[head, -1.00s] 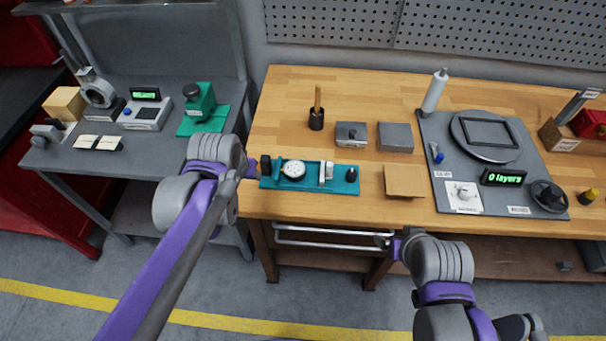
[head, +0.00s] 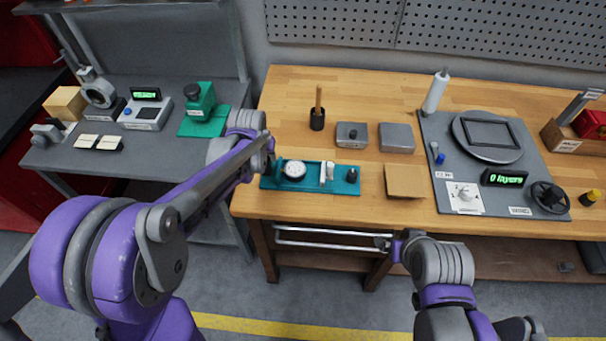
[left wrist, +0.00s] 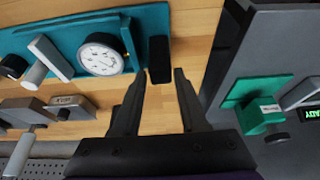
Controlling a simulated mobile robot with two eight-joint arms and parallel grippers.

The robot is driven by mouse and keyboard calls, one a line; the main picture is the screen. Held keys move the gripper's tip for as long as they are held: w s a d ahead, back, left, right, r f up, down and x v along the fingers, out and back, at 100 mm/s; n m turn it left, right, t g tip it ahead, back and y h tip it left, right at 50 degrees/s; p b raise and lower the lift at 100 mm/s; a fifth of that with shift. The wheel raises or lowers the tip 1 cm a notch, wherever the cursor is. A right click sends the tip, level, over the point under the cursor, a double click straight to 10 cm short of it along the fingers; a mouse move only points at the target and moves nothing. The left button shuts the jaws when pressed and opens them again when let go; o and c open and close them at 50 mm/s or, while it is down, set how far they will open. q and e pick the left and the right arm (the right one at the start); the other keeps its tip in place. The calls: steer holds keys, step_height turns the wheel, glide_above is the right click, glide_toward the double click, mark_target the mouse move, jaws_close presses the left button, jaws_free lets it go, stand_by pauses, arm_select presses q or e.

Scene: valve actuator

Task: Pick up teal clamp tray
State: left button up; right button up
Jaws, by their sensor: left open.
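The teal clamp tray (head: 312,184) lies flat near the front left of the wooden bench. It carries a round white dial gauge (head: 293,170), a pale upright clamp (head: 327,171) and a black knob (head: 352,174). In the left wrist view the tray (left wrist: 150,20) runs across the top left, with a black end block (left wrist: 159,60). My left gripper (left wrist: 159,74) is open and empty, its fingertips just short of that block; in the head view it (head: 269,152) is at the tray's left end, partly hidden by my arm. My right gripper (head: 391,243) is near the bench's front edge; its jaws are unclear.
Two grey boxes (head: 396,137) and a black holder (head: 317,120) stand behind the tray. A tan square plate (head: 404,180) lies to its right. A grey side table (head: 60,160) with a green fixture (head: 203,104) is left.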

arm_select(q)
steer(key=shift+x, duration=2.75)
steer(key=shift+s, duration=0.25)
jaws_close()
